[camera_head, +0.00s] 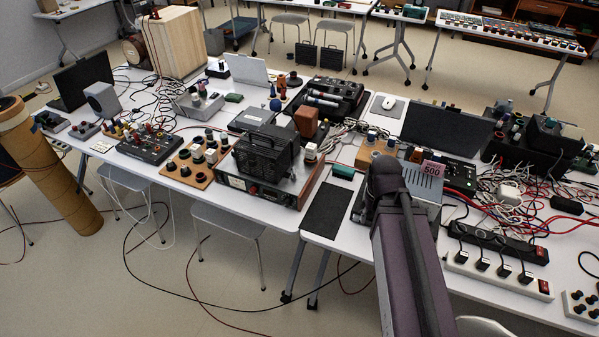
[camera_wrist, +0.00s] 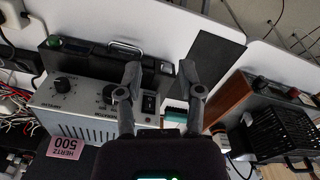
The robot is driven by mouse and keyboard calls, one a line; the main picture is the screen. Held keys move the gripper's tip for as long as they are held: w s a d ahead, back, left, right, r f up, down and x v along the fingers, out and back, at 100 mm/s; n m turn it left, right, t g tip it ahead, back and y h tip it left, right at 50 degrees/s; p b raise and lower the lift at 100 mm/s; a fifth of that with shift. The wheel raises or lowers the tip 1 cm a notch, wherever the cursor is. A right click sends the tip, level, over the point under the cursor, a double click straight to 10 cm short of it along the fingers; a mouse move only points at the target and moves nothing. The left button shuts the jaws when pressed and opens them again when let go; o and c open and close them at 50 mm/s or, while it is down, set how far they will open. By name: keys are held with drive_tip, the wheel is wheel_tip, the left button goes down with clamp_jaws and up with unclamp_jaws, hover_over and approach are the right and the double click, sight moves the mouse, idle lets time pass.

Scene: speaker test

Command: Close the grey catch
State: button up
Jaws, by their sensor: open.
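My gripper (camera_wrist: 160,70) is open and empty in the wrist view, its two dark fingers apart above the table. Beneath it are a grey box (camera_wrist: 78,124) with black knobs and a rocker switch, and a black case (camera_wrist: 90,58) with a silver handle (camera_wrist: 125,47). I cannot make out with certainty which part is the grey catch, or whether it is open or shut; my fingers cover part of this area. In the head view the grey box (camera_head: 424,187) stands partly behind my arm, and my gripper is hidden there.
A pink "HERTZ 500" card (camera_wrist: 66,148) is at the grey box. A flat black panel (camera_head: 327,208) lies on the table to its left in the head view. A wooden-sided unit (camera_head: 310,187) stands farther left. Cables and a power strip (camera_head: 497,274) crowd the right.

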drive_tip(key=shift+d, duration=0.2)
drive_tip(key=n+t+p, duration=0.2)
drive_tip(key=t+p, duration=0.1)
drive_tip(key=t, duration=0.2)
approach(294, 172)
wheel_tip(294, 172, up, 4)
drive_tip(key=shift+s+d+f+y, duration=0.1)
drive_tip(key=shift+s+d+y, duration=0.3)
drive_tip(key=shift+f+b, duration=0.2)
drive_tip(key=shift+b, duration=0.25)
drive_tip(key=b+x, duration=0.8)
drive_tip(key=x, duration=0.1)
drive_tip(key=b+x, duration=0.4)
drive_tip(key=shift+s+f, duration=0.2)
drive_tip(key=shift+f, duration=0.1)
